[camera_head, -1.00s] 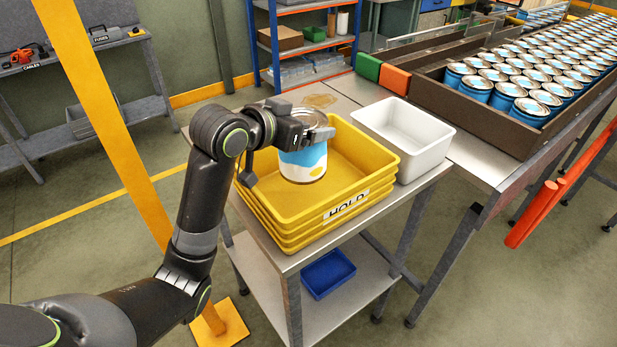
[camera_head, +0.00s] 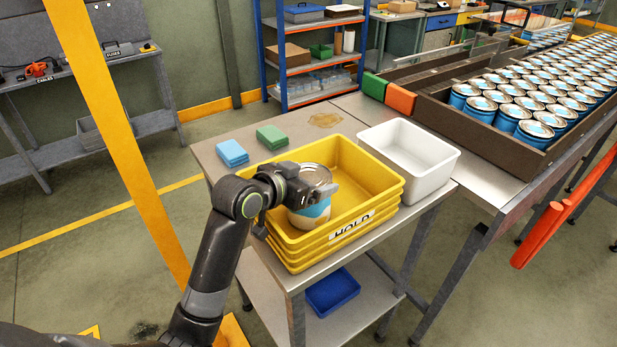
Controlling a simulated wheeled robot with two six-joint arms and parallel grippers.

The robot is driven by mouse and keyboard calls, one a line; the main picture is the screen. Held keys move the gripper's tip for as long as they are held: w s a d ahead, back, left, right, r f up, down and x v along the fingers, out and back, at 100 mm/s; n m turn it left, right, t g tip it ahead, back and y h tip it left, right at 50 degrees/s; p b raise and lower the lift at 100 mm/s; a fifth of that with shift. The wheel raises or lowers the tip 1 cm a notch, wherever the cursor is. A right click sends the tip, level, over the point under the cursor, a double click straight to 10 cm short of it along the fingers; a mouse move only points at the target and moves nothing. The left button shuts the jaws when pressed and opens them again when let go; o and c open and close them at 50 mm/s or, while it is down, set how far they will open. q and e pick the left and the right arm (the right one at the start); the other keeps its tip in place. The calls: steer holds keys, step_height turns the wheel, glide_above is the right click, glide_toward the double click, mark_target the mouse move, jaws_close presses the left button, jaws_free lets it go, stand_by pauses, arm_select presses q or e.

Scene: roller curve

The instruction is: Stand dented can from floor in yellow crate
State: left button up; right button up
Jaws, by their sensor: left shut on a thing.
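I cannot tell whether the can's base touches the crate floor. A dent does not show clearly. The crate is the top one of a nested stack, marked HOLD, on a metal table. My right gripper is not in view.
A white bin (camera_head: 408,150) stands right of the crate. Blue pads (camera_head: 232,153) and green pads (camera_head: 271,137) lie on the table behind my arm. A tray of many cans (camera_head: 540,100) is at right. A yellow post (camera_head: 125,150) stands at left.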

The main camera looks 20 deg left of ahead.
arm_select(q)
steer(key=o, duration=1.3)
steer(key=shift+c, duration=0.2)
steer(key=shift+s+r, duration=0.1)
steer(key=shift+r, duration=0.1)
steer(key=b+v, duration=0.1)
steer(key=v, duration=1.1)
